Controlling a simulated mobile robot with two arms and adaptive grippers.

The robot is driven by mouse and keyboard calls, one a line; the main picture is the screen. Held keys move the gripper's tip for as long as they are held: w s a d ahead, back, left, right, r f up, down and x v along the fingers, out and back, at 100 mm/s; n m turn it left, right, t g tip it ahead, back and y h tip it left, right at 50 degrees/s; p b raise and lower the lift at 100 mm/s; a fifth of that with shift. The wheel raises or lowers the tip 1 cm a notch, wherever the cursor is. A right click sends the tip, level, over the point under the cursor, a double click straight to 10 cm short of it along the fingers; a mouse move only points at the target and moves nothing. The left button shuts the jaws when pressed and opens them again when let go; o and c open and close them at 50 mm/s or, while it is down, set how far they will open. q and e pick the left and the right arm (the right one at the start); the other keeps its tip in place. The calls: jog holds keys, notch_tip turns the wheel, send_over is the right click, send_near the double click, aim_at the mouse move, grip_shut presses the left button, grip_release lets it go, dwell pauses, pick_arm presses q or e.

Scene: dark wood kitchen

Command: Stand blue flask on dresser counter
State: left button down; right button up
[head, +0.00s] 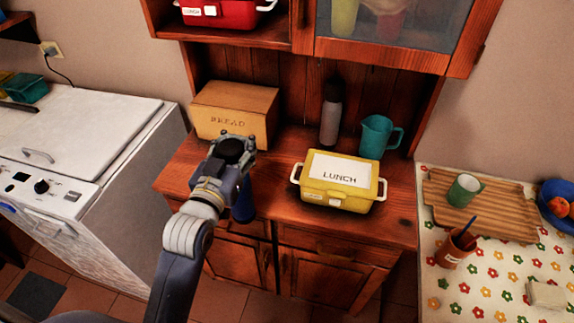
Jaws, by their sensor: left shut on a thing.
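The blue flask (243,204) shows below my left gripper (237,143), partly hidden behind my wrist. It looks roughly upright, with a dark round top between the fingers. My left gripper is shut on it. The flask is over the front left part of the wooden dresser counter (284,211). I cannot tell whether its base touches the counter. My right gripper is not in view.
A bread box (236,112) stands behind the gripper. A yellow lunch box (338,184) is to the right. A grey flask (331,122) and a teal jug (376,137) stand at the back. Bare counter shows between the flask and the lunch box.

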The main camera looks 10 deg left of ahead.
pick_arm(q)
jog(key=w+f+p, duration=0.2)
jog(key=w, duration=0.6)
jog(key=w+d+f+p, duration=0.1)
jog(key=w+f+p, duration=0.1)
jog(key=w, duration=0.6)
jog(key=shift+p, duration=0.65)
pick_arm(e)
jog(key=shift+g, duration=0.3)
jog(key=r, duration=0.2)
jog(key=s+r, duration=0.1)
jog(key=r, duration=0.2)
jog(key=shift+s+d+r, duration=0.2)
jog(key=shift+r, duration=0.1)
pick_arm(q)
jog(key=shift+w+f, duration=0.1)
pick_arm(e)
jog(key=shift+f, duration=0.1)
pick_arm(q)
jog(key=c, duration=1.7)
grip_release()
jog(key=shift+f, duration=0.2)
jog(key=o, duration=0.8)
jog(key=shift+r, duration=0.1)
jog(key=shift+o, duration=0.2)
jog(key=shift+r, duration=0.1)
